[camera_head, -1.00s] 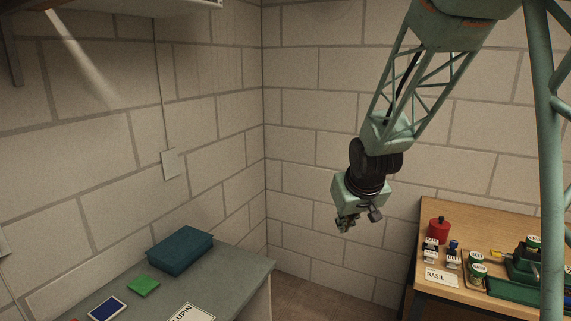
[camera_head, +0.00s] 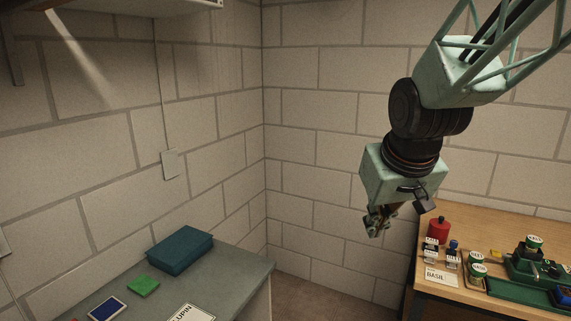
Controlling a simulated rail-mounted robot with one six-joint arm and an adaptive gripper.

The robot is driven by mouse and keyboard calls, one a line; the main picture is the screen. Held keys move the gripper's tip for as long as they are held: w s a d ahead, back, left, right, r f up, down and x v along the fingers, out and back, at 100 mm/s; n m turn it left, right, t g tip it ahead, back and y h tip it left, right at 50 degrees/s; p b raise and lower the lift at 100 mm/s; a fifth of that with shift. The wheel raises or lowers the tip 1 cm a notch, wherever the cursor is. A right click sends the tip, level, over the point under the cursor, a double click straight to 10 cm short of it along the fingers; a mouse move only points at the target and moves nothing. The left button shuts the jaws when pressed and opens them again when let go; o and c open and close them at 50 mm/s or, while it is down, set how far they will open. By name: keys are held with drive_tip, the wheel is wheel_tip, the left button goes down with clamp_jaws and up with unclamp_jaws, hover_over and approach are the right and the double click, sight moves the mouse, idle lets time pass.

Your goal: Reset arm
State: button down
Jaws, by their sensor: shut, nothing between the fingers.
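My arm comes in from the upper right. My gripper (camera_head: 374,230) hangs below its pale green wrist block, in the air in front of the block wall and left of the wooden bench. It is shut and empty, with nothing under it but the wall and floor beyond. The fingertips are small and dark in this view.
The wooden bench (camera_head: 428,292) at right holds a red bottle (camera_head: 438,228), a "BASIL" card (camera_head: 441,277), several small labelled pots and a green tray (camera_head: 510,292). The grey bench (camera_head: 235,287) at left holds a teal box (camera_head: 180,250) and a green block (camera_head: 143,286).

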drive_tip(key=s+r, duration=0.2)
drive_tip(key=s, duration=1.4)
drive_tip(key=s+r+m+g, duration=0.1)
drive_tip(key=s+r, duration=0.1)
drive_tip(key=s, duration=1.4)
drive_tip(key=shift+d+r+m+g, duration=0.3)
drive_tip(key=shift+d, duration=0.05)
drive_tip(key=shift+f+b, duration=1.05)
